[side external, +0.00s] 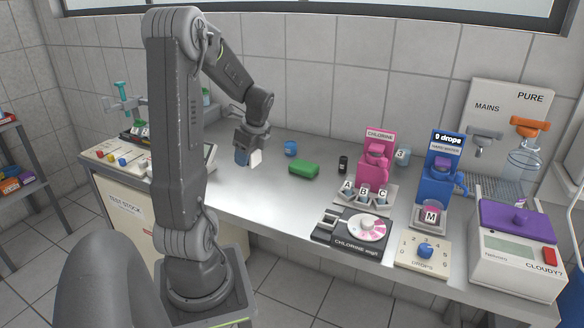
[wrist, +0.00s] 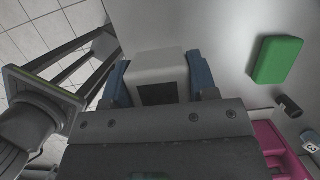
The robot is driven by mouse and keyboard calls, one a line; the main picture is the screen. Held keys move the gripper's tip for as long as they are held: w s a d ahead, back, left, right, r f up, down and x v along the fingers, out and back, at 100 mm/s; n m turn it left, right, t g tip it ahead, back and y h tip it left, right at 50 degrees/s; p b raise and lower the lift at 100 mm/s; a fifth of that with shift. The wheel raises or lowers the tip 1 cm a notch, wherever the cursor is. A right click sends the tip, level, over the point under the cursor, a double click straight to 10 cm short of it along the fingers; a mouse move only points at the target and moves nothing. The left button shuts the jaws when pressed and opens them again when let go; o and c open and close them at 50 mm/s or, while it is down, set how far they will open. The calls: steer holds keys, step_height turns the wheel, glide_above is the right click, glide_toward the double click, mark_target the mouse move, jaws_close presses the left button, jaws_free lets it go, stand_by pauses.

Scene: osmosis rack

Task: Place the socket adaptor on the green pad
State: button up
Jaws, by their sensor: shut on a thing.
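My gripper (side external: 248,158) is above the left part of the steel bench. It is shut on a white block-shaped thing with a dark square face, which I take to be the socket adaptor (wrist: 160,68); it also shows in the side view (side external: 256,158). The blue fingers sit on both sides of it in the wrist view. The green pad (side external: 304,169) lies on the bench to the right of my gripper, with bare bench between. The pad also shows at the upper right of the wrist view (wrist: 277,60), apart from the held thing. Nothing rests on the pad.
The dial board (side external: 352,229) is at the front edge. The bench left of the pad (side external: 240,195) is clear.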

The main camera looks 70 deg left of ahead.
steer(key=w+a+r, duration=0.2)
steer(key=w+a, duration=0.6)
steer(key=a, duration=0.3)
glide_above(300, 164)
steer(key=f, duration=0.7)
steer(key=shift+w+d, duration=0.2)
steer(key=shift+w, duration=0.15)
steer(key=shift+f, duration=2)
steer(key=shift+f, duration=0.2)
steer(key=o, duration=0.9)
steer(key=shift+o, duration=0.2)
